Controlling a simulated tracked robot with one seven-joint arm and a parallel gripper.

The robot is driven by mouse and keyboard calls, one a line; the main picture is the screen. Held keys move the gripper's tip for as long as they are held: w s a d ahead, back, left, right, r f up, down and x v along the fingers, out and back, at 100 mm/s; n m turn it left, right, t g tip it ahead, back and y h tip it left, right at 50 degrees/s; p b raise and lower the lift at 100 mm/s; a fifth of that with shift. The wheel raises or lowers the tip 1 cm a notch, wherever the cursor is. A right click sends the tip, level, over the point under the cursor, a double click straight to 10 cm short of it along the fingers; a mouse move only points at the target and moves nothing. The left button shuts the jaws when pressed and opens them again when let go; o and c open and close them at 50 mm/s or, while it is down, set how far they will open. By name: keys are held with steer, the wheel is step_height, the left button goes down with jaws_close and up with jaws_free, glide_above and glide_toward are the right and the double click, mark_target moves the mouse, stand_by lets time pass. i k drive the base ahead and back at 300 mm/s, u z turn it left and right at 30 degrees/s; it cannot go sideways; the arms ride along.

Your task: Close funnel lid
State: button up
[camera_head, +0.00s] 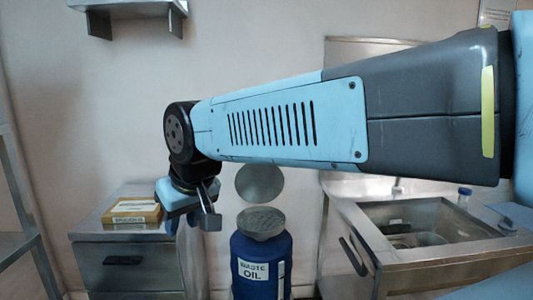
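The blue waste oil drum (259,266) stands in the lower middle of the view, with a white label on its front. A grey metal funnel (261,223) sits on its top. The round grey funnel lid (260,182) stands up behind and above the funnel, so it is open; my arm passes in front of its upper edge. My gripper (208,210) is to the left of the funnel and lid and looks apart from both. Its grey finger hangs downward, and the rest of the fingers is hidden or too small to tell. I see nothing held in it.
A metal cabinet (122,264) stands at the left with a yellow box (132,213) on it. At the right is a steel fryer unit (432,250) with an open basin and a small blue-capped bottle (463,197). A wall shelf (130,5) is at upper left.

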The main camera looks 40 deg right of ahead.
mark_target(255, 184)
steer(key=z, duration=0.25)
steer(key=i, duration=0.65)
steer(key=z, duration=0.45)
steer(key=k, duration=0.8)
steer(key=z, duration=0.2)
steer(key=i, duration=0.8)
steer(key=u, duration=0.05)
